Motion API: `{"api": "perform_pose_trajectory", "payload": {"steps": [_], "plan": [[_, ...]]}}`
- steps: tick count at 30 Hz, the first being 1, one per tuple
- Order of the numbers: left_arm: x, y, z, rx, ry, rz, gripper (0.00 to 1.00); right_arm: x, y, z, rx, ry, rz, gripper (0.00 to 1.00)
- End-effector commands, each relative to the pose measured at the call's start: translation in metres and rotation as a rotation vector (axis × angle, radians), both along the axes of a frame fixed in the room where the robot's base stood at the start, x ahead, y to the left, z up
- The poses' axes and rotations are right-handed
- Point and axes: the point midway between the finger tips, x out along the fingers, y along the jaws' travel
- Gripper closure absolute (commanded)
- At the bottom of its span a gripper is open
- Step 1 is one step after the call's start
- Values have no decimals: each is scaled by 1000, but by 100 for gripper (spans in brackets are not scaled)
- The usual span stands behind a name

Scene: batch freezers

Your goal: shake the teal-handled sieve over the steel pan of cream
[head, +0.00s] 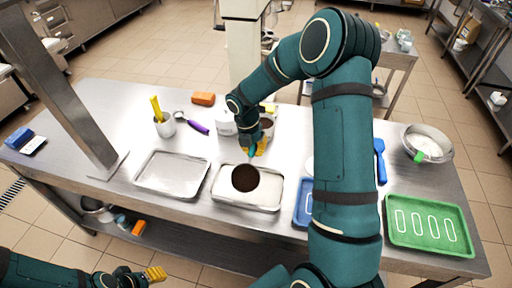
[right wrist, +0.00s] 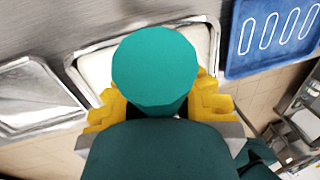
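The sieve (head: 245,178) shows as a round bowl filled with dark brown powder. It is over the steel pan of cream (head: 273,197), whose pale, smooth surface shows around it. My right gripper (head: 259,148) is shut on the sieve's teal handle, behind the pan. In the right wrist view the handle's end (right wrist: 155,72) sits between the yellow fingers, with part of the pan (right wrist: 207,45) below; the sieve's bowl is hidden there. My left gripper (head: 155,274) is low at the left, in front of the table and away from everything; its finger opening is unclear.
An empty steel tray (head: 172,174) lies left of the pan. A blue tray (head: 302,203), partly behind my right arm, and a green tray (head: 429,226) lie to the right. A metal bowl (head: 428,143), a purple-handled scoop (head: 197,127) and a post (head: 60,85) also stand around.

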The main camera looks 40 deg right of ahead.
Motion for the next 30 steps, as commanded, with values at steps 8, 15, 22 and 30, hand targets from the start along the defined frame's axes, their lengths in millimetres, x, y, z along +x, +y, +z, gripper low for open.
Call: {"api": "perform_pose_trajectory", "payload": {"steps": [8,15,22,30], "plan": [[0,0,1,0,0,0,53,19,-23,0,0,0,-2,100],[0,0,0,0,0,0,53,1,-2,0,0,2,2,100],[0,0,0,0,0,0,53,-4,4,0,0,-1,-2,100],[0,0,0,0,0,0,53,2,9,0,0,0,1,100]]}}
